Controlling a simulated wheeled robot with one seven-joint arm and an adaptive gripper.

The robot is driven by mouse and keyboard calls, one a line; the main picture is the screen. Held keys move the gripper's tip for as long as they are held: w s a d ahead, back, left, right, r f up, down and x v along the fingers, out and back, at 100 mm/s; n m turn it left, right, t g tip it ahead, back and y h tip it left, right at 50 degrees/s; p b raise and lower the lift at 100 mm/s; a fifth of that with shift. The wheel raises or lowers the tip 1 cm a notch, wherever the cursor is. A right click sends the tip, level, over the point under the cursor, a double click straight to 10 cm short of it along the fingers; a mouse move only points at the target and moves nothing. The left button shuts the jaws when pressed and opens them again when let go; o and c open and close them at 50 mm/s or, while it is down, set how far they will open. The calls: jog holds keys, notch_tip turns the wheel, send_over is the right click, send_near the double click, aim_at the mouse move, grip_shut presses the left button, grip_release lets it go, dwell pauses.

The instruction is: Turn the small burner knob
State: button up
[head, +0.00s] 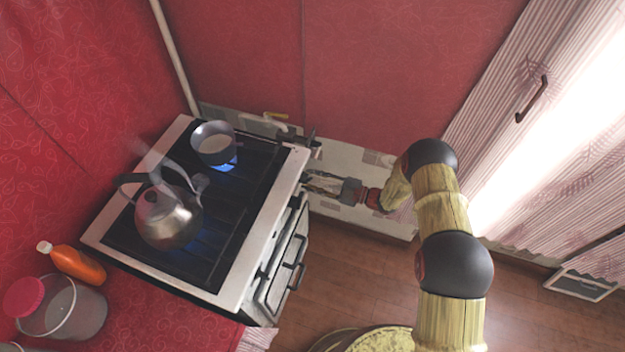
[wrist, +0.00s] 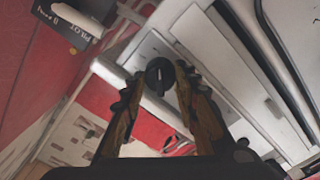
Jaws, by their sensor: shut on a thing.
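The small burner knob (wrist: 160,76) is round and dark with a pale pointer line, on the white front panel of the stove (head: 272,205). In the wrist view it sits between the fingertips of my gripper (wrist: 158,88), which is shut on it. In the head view my gripper (head: 312,181) reaches the stove's right front side from the right. The knob itself is hidden there. A small pot (head: 213,144) stands over a blue flame on the far burner. A steaming metal kettle (head: 167,217) stands on the nearer burner, with a faint blue glow beside it.
The stove's oven handle (head: 294,262) sticks out below the panel. An orange bottle (head: 78,264) and a jar with a pink lid (head: 68,308) stand on the red counter at left. A black box marked PILOT (wrist: 65,25) shows in the wrist view. Wooden floor (head: 350,265) is open nearby.

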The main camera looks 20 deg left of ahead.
dwell(0.3)
jog(key=o, duration=1.2)
jog(key=shift+c, duration=0.2)
jog(key=shift+d, duration=0.1)
jog(key=s+d, duration=0.1)
jog(key=d, duration=1)
jog(key=shift+d, duration=0.4)
